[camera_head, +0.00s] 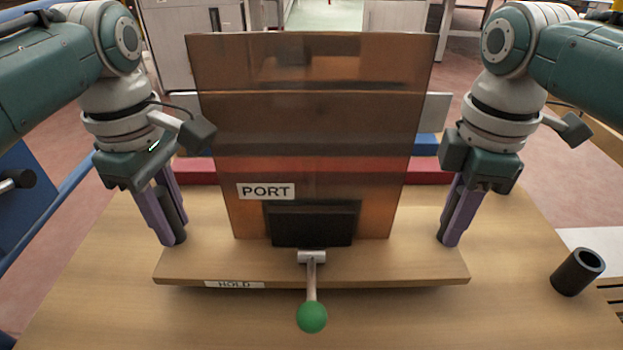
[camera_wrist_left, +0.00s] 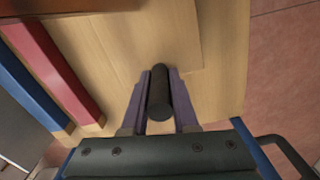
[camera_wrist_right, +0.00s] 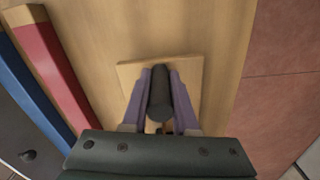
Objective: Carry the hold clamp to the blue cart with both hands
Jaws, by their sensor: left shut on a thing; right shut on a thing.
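The hold clamp is a wooden board (camera_head: 400,268) labelled HOLD, with a green-knobbed lever (camera_head: 312,317) and a black block (camera_head: 312,224) in its middle. A tall copper-coloured panel labelled PORT (camera_head: 310,120) stands upright at the block. My left gripper (camera_head: 174,240) is shut on the black upright handle at the board's left end; this handle (camera_wrist_left: 160,92) shows in the left wrist view. My right gripper (camera_head: 449,241) is shut on the matching right handle (camera_wrist_right: 160,95). The board looks level over the wooden table; I cannot tell its clearance. A blue frame (camera_head: 55,215) at left may be the blue cart.
The wooden table (camera_head: 100,290) reaches past both ends of the board. A red bar (camera_head: 425,172) and a blue bar (camera_head: 426,144) lie behind the panel. A black hollow cylinder (camera_head: 577,272) stands at the right. Grey cabinets (camera_head: 185,40) stand beyond.

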